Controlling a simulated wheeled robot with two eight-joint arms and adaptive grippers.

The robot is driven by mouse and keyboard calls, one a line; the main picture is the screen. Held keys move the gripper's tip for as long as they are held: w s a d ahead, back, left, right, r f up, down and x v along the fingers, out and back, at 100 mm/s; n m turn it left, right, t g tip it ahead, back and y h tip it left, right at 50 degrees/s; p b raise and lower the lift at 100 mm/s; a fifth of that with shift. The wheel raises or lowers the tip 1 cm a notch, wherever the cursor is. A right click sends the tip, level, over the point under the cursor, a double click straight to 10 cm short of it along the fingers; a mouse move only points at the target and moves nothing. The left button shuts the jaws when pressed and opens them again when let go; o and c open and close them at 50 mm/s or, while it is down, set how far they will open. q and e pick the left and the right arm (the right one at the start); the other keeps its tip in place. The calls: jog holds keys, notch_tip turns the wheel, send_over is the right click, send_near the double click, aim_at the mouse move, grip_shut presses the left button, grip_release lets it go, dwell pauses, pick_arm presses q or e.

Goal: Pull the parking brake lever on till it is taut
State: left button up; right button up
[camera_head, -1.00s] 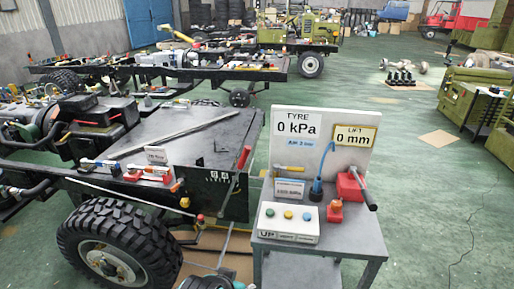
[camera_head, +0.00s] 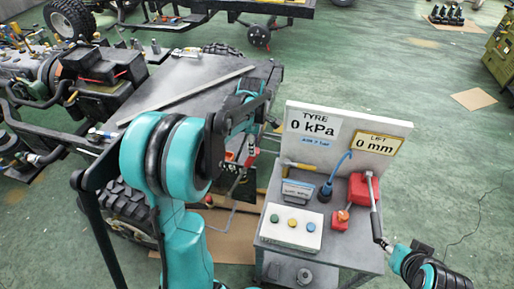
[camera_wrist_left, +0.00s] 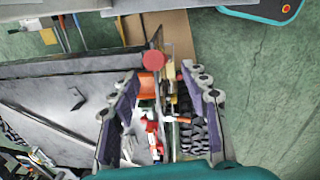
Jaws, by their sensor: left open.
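The parking brake lever has a red grip (camera_head: 250,151) at the chassis side, largely hidden behind my left arm in the head view. In the left wrist view a round red end (camera_wrist_left: 153,60), probably this grip seen end-on, lies just beyond and between the finger tips. My left gripper (camera_wrist_left: 160,92) is open with nothing held; its fingers stand either side of the view. In the head view its fingers are hard to make out against the chassis. Part of my right arm and gripper (camera_head: 394,248) shows at the lower right, beside the cart; its finger state is unclear.
A grey cart (camera_head: 340,252) stands right of the lever, with a display board (camera_head: 318,112), a button box (camera_head: 291,226) and a red box with a handle (camera_head: 361,190). A tyre (camera_head: 125,205) is below the chassis deck (camera_head: 185,88).

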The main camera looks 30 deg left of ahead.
aim_at(253, 160)
pick_arm(q)
jog(key=f+b, duration=0.2)
jog(key=f, duration=0.1)
jog(key=shift+w+a+n+b, duration=0.15)
jog(key=shift+w+n+b, duration=0.15)
jog(key=shift+w+b, duration=0.05)
jog(key=shift+a+f+b, duration=0.1)
jog(key=shift+f+b, duration=0.35)
jog(key=shift+f, duration=0.1)
jog(key=shift+w+f, duration=0.1)
jog(key=shift+f, duration=0.25)
jog(key=f, duration=0.2)
jog(key=f+b, duration=0.1)
jog(key=f, duration=0.4)
jog(key=shift+w+a+b, duration=0.1)
jog(key=shift+w+b, duration=0.15)
jog(key=shift+b, duration=0.1)
jog(key=shift+a, duration=0.1)
grip_shut()
